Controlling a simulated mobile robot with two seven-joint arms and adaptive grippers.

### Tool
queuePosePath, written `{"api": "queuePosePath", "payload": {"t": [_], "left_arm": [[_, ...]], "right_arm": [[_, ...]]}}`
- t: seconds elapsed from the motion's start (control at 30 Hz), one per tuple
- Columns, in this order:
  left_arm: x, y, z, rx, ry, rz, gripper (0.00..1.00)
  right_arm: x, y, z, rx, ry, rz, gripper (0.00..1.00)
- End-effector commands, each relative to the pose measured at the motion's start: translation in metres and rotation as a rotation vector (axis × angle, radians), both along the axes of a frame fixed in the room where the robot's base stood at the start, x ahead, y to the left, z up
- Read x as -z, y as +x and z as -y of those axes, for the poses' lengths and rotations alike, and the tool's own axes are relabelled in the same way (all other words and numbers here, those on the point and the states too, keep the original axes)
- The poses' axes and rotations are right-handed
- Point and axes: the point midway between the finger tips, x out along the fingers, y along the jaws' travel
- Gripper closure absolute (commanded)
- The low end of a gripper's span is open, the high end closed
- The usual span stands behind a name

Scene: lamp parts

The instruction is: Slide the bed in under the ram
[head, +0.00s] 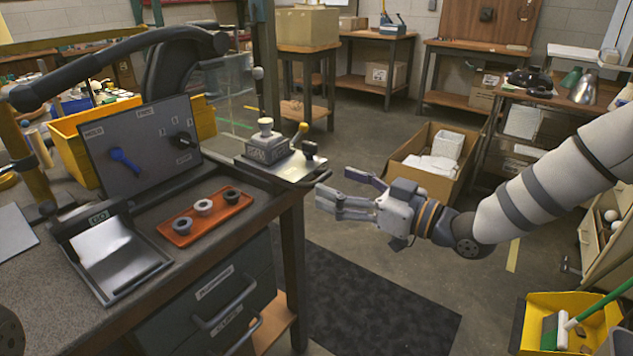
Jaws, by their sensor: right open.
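A small press (268,150) stands at the far right corner of the workbench, with a lettered grey block and a pale round piece on top. A flat metal plate (290,170), seemingly its bed, reaches toward the bench's right edge, with a dark handle at that end. A dark upright rod (259,88) rises above the block; I cannot tell for sure that it is the ram. My right gripper (332,200) is open and empty, pointing left, off the bench's right edge and apart from the plate. My left gripper is not in view.
An orange tray (238,207) with several ring parts lies on the bench, near a panel (138,150) with a blue lever and a black knob. A cardboard box (433,183) stands behind my right arm. The floor over the dark mat (370,300) is clear.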

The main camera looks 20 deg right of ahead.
Motion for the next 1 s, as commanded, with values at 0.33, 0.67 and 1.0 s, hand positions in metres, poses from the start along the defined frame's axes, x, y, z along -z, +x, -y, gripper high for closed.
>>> {"api": "queuePosePath", "payload": {"t": [0.33,0.67,1.0], "left_arm": [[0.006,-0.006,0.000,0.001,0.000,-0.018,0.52],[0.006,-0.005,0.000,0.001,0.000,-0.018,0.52],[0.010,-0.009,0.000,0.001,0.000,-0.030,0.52]], "right_arm": [[0.001,0.035,-0.028,-0.001,0.000,-0.003,0.31],[0.000,0.035,-0.028,0.000,0.000,-0.003,0.58],[0.004,0.043,-0.035,-0.003,-0.003,-0.005,0.92]]}}
